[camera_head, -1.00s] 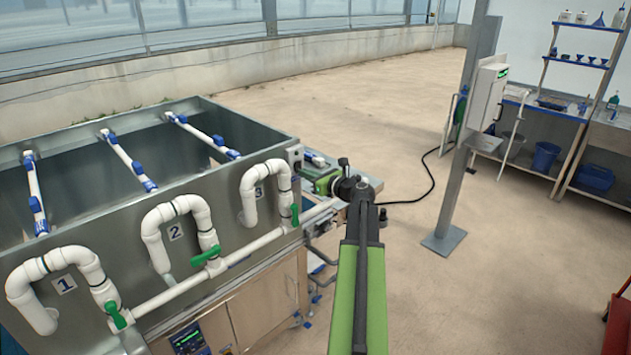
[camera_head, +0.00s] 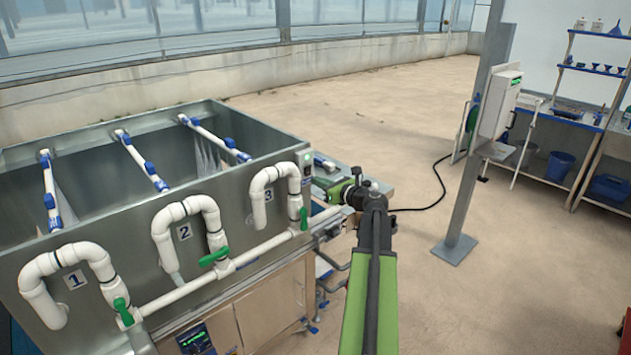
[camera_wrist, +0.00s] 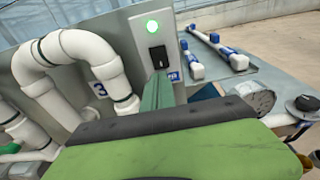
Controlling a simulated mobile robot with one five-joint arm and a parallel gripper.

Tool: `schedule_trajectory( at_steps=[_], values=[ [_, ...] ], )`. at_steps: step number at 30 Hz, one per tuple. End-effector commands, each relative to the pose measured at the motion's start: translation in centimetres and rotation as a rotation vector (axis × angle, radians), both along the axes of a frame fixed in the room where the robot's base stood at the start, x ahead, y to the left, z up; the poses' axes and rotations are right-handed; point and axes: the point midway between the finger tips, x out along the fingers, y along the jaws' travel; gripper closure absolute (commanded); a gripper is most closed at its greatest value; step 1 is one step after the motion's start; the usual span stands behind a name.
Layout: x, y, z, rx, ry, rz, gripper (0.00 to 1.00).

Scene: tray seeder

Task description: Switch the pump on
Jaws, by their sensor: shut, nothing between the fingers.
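In the head view the panel (camera_head: 306,165) is small, at the tank's near right corner beside pipe 3. My gripper (camera_wrist: 158,78) is shut and empty, its green fingers just below the rocker in the wrist view. I cannot tell whether they touch it. In the head view my gripper (camera_head: 334,191) is partly hidden by its own wrist. Fine water sprays hang from the white spray bars (camera_head: 210,138) inside the tank.
White pipes with green valve handles (camera_head: 214,256) run along the tank's front. A round gauge (camera_wrist: 257,97) and a black knob (camera_wrist: 303,104) lie right of my gripper. A grey post (camera_head: 480,150) with a white box stands right; open floor lies between.

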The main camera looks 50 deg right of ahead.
Motion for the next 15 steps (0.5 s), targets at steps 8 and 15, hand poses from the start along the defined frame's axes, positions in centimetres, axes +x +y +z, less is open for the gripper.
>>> schedule_trajectory(
  at_steps=[8, 15],
  values=[
    [-6.9, 0.5, -1.0, 0.000, 0.000, -0.005, 1.00],
    [-10.2, 0.8, -1.3, 0.000, 0.000, -0.002, 1.00]
  ],
)
